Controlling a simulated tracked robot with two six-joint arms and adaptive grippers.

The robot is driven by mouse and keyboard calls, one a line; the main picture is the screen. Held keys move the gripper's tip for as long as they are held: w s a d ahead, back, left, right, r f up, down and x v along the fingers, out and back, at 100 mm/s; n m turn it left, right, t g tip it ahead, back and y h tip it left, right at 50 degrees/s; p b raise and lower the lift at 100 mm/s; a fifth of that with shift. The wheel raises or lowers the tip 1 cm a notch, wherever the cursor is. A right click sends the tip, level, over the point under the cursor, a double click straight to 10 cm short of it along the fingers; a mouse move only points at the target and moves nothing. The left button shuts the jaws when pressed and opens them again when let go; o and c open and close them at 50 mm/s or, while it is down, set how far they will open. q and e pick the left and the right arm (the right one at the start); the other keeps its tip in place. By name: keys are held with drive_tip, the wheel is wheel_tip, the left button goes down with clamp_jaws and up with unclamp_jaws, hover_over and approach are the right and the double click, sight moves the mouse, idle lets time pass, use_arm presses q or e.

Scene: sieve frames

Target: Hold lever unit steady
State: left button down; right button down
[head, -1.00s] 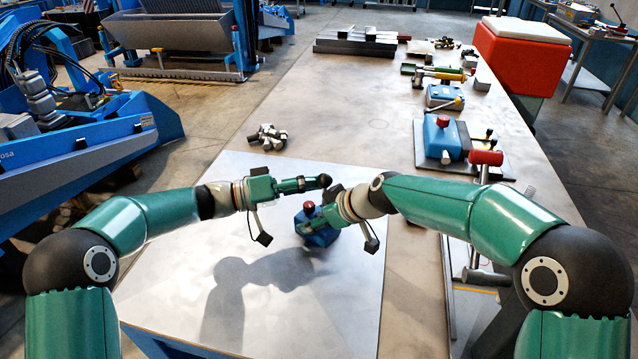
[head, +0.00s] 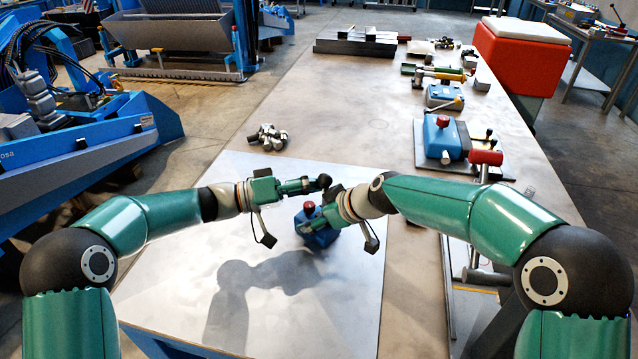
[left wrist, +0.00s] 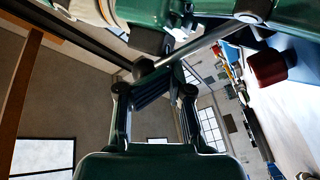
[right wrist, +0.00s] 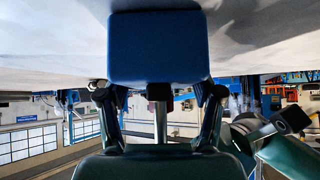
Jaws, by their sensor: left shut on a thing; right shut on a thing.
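The lever unit (head: 318,236) is a blue block with a red knob on top, standing on the pale metal plate. In the head view my right forearm and wrist partly cover it. My right gripper (right wrist: 155,92) is shut on the blue body (right wrist: 158,45), which fills the space beyond its fingers in the right wrist view. My left gripper (head: 312,184) is above the unit, shut at the dark end of the lever (left wrist: 200,48), a metal rod running diagonally across the left wrist view. The unit's red knob (left wrist: 268,68) shows there too. The exact finger contact is hidden.
The metal plate (head: 170,290) is bare on its left and front. Small metal parts (head: 268,137) lie beyond it. To the right are a blue fixture with a red knob (head: 442,138) and a red-headed handle (head: 486,158). A red box (head: 520,60) stands farther back.

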use_arm(q)
drive_tip(key=shift+s+d+g, duration=0.5)
drive_tip(key=shift+s+d, duration=0.65)
drive_tip(key=shift+d, duration=0.3)
use_arm(e)
drive_tip(key=shift+w+a, duration=0.1)
drive_tip(key=shift+a, duration=0.1)
idle(0.8)
use_arm(q)
drive_tip(key=shift+w+a, duration=0.1)
drive_tip(key=shift+w+a+f, duration=0.15)
drive_tip(key=shift+w+a, duration=0.3)
drive_tip(key=shift+a, duration=0.35)
drive_tip(key=shift+w+a+f, duration=0.1)
drive_tip(key=shift+w+a, duration=0.2)
drive_tip(key=shift+a, duration=0.25)
drive_tip(key=shift+w+a, duration=0.3)
drive_tip(key=shift+a, duration=0.25)
use_arm(e)
drive_tip(key=shift+d, duration=0.2)
use_arm(q)
drive_tip(key=shift+w+a, duration=0.15)
drive_tip(key=shift+w, duration=0.1)
drive_tip(key=shift+w+a+f, duration=0.15)
drive_tip(key=shift+w+a, duration=0.55)
drive_tip(key=shift+a, duration=0.35)
drive_tip(key=shift+w+a+f, duration=0.15)
drive_tip(key=shift+w+a, duration=0.55)
drive_tip(key=shift+a, duration=0.35)
